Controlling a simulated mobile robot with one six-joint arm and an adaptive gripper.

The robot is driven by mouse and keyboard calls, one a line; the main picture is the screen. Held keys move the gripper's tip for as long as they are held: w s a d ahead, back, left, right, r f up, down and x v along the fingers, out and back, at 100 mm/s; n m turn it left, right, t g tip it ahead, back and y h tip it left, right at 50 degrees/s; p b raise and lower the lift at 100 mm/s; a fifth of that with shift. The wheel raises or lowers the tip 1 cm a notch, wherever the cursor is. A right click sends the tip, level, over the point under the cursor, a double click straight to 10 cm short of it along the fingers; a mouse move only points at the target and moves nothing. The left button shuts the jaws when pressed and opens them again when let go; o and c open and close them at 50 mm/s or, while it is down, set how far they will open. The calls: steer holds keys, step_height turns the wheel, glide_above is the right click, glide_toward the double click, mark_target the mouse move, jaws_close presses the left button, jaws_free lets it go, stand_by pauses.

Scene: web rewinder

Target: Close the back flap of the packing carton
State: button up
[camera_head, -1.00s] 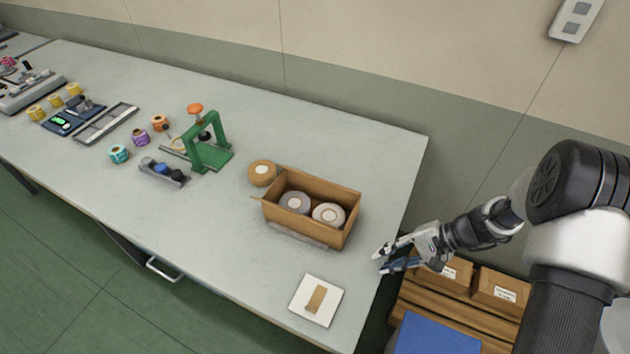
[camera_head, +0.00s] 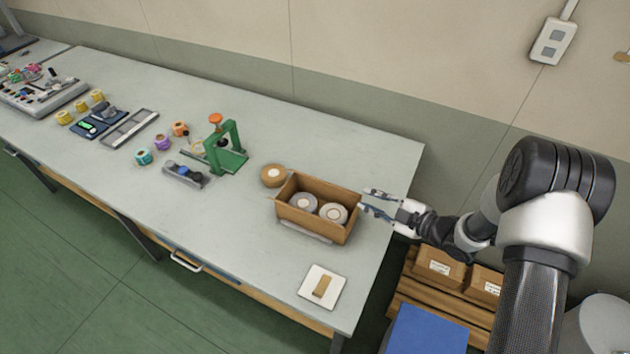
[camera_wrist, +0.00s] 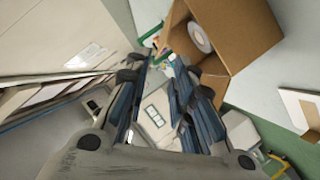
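The packing carton (camera_head: 313,230) is a brown open-topped box near the right end of the table, with two pale rolls (camera_head: 318,208) inside. My gripper (camera_head: 367,201) is open and empty just right of the carton's back right corner, its fingers pointing left towards it. I cannot tell whether they touch the carton. In the wrist view, the blue-padded fingers of my gripper (camera_wrist: 170,72) are spread, and the carton (camera_wrist: 255,35) is close to the right, with a roll inside. A brown panel (camera_wrist: 216,88) stands out near one fingertip. The back flap is not clear in the head view.
A tan roll (camera_head: 273,175) stands next to the carton's left side, and a green press (camera_head: 232,158) is farther left. A white pad with a brown piece (camera_head: 310,288) lies at the front. Boxes (camera_head: 440,265) sit on a pallet beyond the table's right edge.

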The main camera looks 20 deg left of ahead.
steer(key=shift+n+g+y, duration=0.3)
steer(key=shift+y, duration=0.1)
steer(key=b+x, duration=0.1)
steer(key=x, duration=1)
steer(key=s+b+x, duration=0.1)
steer(key=x, duration=0.5)
steer(key=shift+a+r+b, duration=0.2)
steer(key=shift+a+b, duration=0.15)
steer(key=shift+a, duration=0.15)
steer(key=shift+c, duration=0.5)
jaws_close()
